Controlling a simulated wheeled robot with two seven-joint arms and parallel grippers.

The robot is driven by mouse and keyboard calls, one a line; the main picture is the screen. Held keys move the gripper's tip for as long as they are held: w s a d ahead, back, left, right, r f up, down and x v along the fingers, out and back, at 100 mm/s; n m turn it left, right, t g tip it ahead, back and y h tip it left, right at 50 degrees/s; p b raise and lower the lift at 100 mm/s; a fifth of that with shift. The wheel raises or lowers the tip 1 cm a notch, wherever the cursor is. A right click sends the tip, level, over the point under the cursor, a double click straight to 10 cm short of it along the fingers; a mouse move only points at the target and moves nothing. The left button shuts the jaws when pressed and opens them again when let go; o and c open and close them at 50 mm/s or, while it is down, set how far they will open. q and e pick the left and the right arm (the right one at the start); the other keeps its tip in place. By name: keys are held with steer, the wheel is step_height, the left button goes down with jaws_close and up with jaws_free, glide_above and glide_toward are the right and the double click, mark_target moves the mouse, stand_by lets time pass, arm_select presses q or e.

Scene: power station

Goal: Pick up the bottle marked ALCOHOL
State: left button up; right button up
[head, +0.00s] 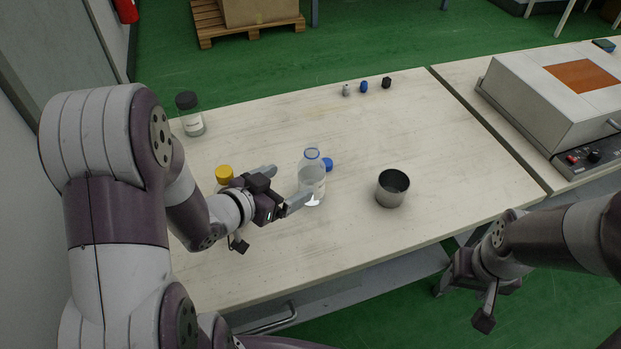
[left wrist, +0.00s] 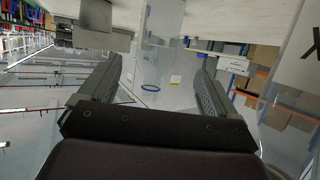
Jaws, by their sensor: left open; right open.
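A clear open-necked bottle with a blue ring (head: 312,180) stands upright mid-table; its label is not readable. My left gripper (head: 287,186) is open just left of it, fingers pointing toward it. In the left wrist view, a clear bottle (left wrist: 158,50) shows beyond and between the open fingers (left wrist: 152,88). A yellow-capped bottle (head: 224,174) is partly hidden behind my left gripper. A dark-capped bottle (head: 191,116) with a white label stands at the back left. I cannot read which one says ALCOHOL. My right gripper (head: 474,293) is open and empty off the table's front edge.
A blue cap (head: 327,164) lies beside the clear bottle. A metal cup (head: 392,188) stands to its right. A hot-plate-like device (head: 560,92) is on the right table. The table's back middle is clear.

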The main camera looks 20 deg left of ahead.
mark_target(317, 159)
arm_select(q)
steer(key=b+x, duration=0.1)
steer(key=x, duration=0.9)
steer(key=shift+w+d+f, duration=0.1)
steer(key=shift+w+d, duration=0.1)
steer(key=shift+d, duration=0.1)
steer(key=shift+s, duration=0.1)
steer(key=shift+c, duration=0.3)
steer(key=c, duration=1.1)
steer(key=shift+r, duration=0.25)
steer(key=shift+r+p, duration=0.45)
steer(key=shift+r, duration=1.35)
steer(key=d+r, duration=0.2)
steer(key=d, duration=0.1)
steer(key=s+d+r, duration=0.1)
steer(key=d+r, duration=0.1)
steer(key=d, duration=0.2)
steer(key=s+d+r, duration=0.1)
steer(key=d+r, duration=0.2)
steer(key=d, duration=0.1)
steer(key=shift+d, duration=0.15)
steer(key=shift+s, duration=0.1)
